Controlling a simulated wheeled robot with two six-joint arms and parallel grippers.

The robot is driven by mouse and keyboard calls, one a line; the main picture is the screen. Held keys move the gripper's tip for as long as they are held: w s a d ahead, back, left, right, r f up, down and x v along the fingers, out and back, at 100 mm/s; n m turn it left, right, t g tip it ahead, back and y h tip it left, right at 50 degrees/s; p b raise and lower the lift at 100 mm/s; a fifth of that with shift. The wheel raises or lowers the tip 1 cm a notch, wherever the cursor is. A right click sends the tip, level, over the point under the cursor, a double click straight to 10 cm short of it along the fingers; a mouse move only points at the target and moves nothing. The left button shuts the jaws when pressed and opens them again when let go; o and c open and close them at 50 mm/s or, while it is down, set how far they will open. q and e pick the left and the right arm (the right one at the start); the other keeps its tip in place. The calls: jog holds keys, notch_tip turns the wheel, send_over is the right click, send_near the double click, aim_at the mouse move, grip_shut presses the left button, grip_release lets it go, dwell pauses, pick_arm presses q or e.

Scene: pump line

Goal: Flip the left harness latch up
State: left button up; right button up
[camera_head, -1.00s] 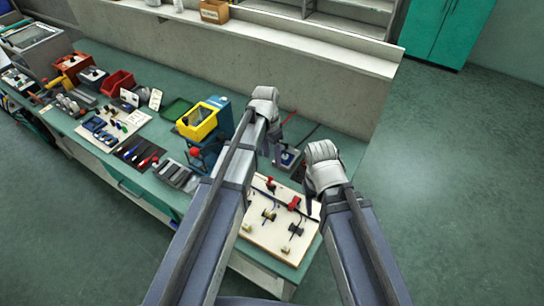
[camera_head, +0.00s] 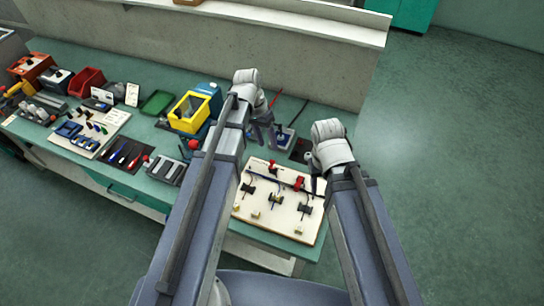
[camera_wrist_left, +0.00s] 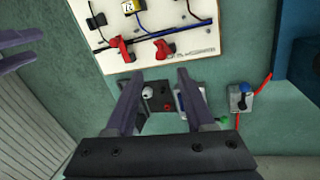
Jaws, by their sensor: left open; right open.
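The pale harness board (camera_head: 255,205) lies on the green bench, with dark cables and two red latches. The left latch (camera_head: 272,167) is at its back edge, and the right latch (camera_head: 299,182) is further right. In the left wrist view the board is upside down, with the left latch (camera_wrist_left: 163,50) on the right and the right latch (camera_wrist_left: 122,48) on the left. My left gripper (camera_wrist_left: 160,80) is open and empty, its fingers just behind the board, apart from the latches. My right gripper (camera_head: 316,184) is open by the board's right edge, its fingers partly hidden.
A small blue and white device (camera_head: 284,138) stands behind the board. A yellow bin (camera_head: 190,112) and a red-knobbed lever are to the left. More bins and tools crowd the bench's left end. A low grey wall (camera_head: 300,60) runs behind.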

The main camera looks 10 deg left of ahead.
aim_at(273, 164)
pick_arm(q)
jog(key=b+x, duration=0.7)
jog(key=shift+f, duration=0.3)
pick_arm(e)
notch_tip(273, 164, down, 7)
jog(key=shift+f, duration=0.2)
jog(key=shift+a, duration=0.1)
pick_arm(q)
grip_shut()
